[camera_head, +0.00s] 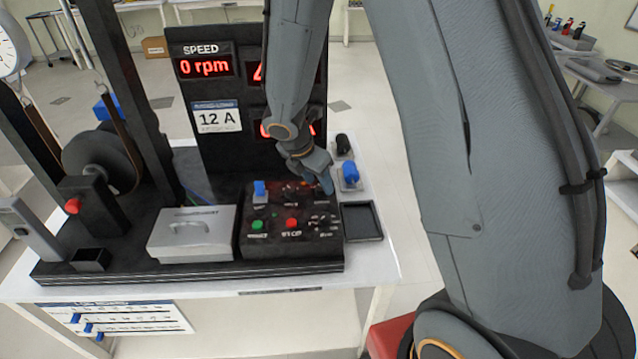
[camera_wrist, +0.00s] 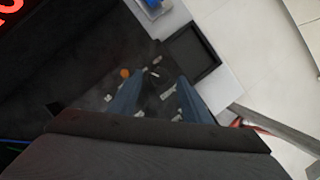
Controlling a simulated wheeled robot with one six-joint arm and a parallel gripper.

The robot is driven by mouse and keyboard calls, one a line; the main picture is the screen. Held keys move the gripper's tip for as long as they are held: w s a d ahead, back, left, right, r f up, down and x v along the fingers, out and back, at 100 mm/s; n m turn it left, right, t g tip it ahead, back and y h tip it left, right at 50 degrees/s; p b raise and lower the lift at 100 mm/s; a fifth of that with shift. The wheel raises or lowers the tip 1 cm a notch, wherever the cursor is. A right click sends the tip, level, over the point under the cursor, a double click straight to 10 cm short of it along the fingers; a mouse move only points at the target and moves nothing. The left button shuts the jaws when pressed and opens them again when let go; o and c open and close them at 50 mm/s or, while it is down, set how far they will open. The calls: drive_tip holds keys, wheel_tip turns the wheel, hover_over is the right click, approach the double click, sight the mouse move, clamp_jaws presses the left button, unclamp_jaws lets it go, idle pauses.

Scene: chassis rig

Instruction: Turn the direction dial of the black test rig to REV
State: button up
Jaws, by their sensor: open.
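The black test rig's control panel (camera_head: 272,243) lies on the white table with a blue switch, a green button (camera_head: 257,225) and a red button (camera_head: 291,223). Its right rear part is partly hidden by my gripper (camera_head: 322,182). In the wrist view my two bluish fingers (camera_wrist: 157,92) are spread apart with nothing held between them. Beyond their tips a small dark round control (camera_wrist: 155,74) with pale labels around it shows on the panel; it may be the direction dial. Its setting is too small to read. An orange spot (camera_wrist: 124,73) sits left of it.
A shallow black tray (camera_head: 361,222) lies right of the panel, with a blue-topped part (camera_head: 350,176) and a black knob-like part (camera_head: 343,145) behind it. A grey lidded box (camera_head: 192,234) stands left. The display board (camera_head: 217,150) rises behind, reading 0 rpm.

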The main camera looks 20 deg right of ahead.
drive_tip(key=shift+x, duration=0.9)
drive_tip(key=c, duration=1)
drive_tip(key=shift+c, duration=0.2)
